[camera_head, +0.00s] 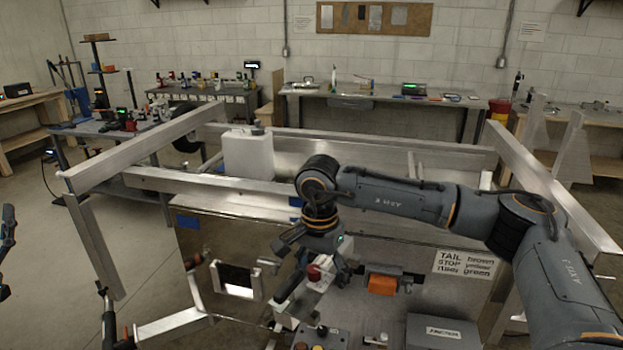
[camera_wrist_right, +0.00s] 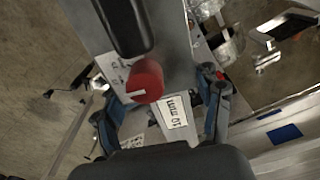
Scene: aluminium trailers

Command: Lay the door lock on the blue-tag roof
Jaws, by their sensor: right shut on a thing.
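My right gripper (camera_head: 312,284) reaches down over the near side of the trailer. It is shut on a pale piece with a red round part (camera_head: 320,268), which I take to be the door lock. In the right wrist view, a white label (camera_wrist_right: 172,112) and the red round part (camera_wrist_right: 146,80) show between the blue-edged fingers (camera_wrist_right: 163,115). Blue tags mark the trailer panel at its left (camera_head: 188,221) and near the middle (camera_head: 295,201); blue patches also show in the wrist view (camera_wrist_right: 284,133). A dark blue-edged part at the left edge looks like my left gripper (camera_head: 7,236), mostly cut off.
The aluminium trailer frame (camera_head: 185,185) fills the middle, with a white tank (camera_head: 248,153) behind the panel. An orange part (camera_head: 382,284), a text sign (camera_head: 465,264) and a grey box (camera_head: 443,333) are right of the gripper. Benches (camera_head: 370,92) line the back wall.

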